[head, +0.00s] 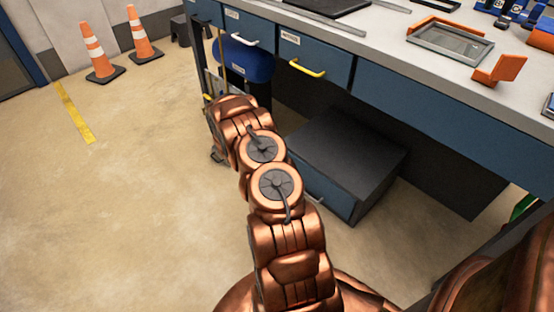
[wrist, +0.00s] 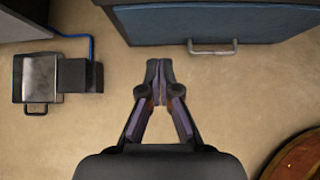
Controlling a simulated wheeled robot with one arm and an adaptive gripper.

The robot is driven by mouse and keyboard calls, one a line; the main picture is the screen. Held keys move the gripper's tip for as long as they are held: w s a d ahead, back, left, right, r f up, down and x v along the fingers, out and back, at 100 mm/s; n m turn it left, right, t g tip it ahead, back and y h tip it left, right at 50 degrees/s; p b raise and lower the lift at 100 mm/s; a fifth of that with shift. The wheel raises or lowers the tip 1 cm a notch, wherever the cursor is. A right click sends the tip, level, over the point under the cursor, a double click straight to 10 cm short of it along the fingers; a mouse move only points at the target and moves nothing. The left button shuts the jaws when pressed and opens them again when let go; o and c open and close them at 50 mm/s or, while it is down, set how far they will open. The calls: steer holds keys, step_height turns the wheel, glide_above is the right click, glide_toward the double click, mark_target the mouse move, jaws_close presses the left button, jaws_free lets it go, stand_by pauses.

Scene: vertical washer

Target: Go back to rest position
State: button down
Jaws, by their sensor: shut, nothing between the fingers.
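My gripper (wrist: 159,80) shows in the wrist view, pointing at the bare concrete floor, with its two fingertips together and nothing between them. In the head view my copper-coloured arm reaches forward from the bottom middle toward the blue workbench, and the gripper itself is hidden behind the arm links. No washer can be made out in either view.
A workbench (head: 440,118) with blue drawers runs along the right; an orange tray (head: 450,43) lies on top. A dark low cabinet (head: 345,150) stands under it. Two traffic cones (head: 97,52) stand far left. The left floor is clear. A metal box (wrist: 40,80) shows in the wrist view.

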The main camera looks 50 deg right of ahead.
steer(key=shift+a+r, duration=0.1)
steer(key=shift+a, duration=0.1)
